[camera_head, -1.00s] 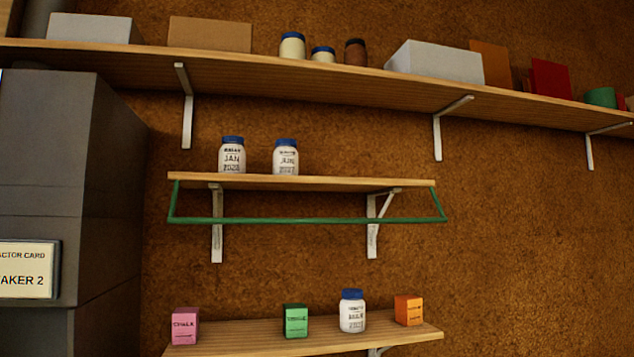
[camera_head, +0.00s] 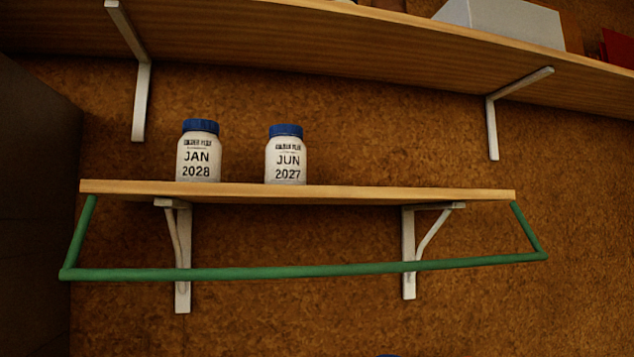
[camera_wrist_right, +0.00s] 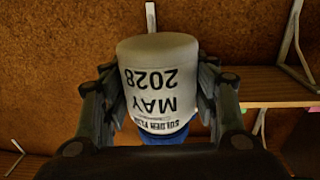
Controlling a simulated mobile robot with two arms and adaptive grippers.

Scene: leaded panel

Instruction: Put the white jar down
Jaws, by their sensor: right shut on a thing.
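My right gripper (camera_wrist_right: 158,92) is shut on a white jar (camera_wrist_right: 157,62) with a blue lid, one finger on each side. Its label reads MAY 2028 and appears upside down in the right wrist view; the lid is mostly hidden behind my gripper. In the head view, a white jar marked JAN 2028 (camera_head: 198,152) and a white jar marked JUN 2027 (camera_head: 286,157) stand upright, apart, on the left half of a wooden shelf (camera_head: 400,191). My left gripper is not in view.
The shelf's right half is bare. A green rail (camera_head: 300,272) runs in front of and below it. A longer shelf (camera_head: 330,42) hangs above, with a white box (camera_head: 500,22). A blue sliver (camera_head: 388,355) shows at the bottom edge; I cannot tell which jar it is.

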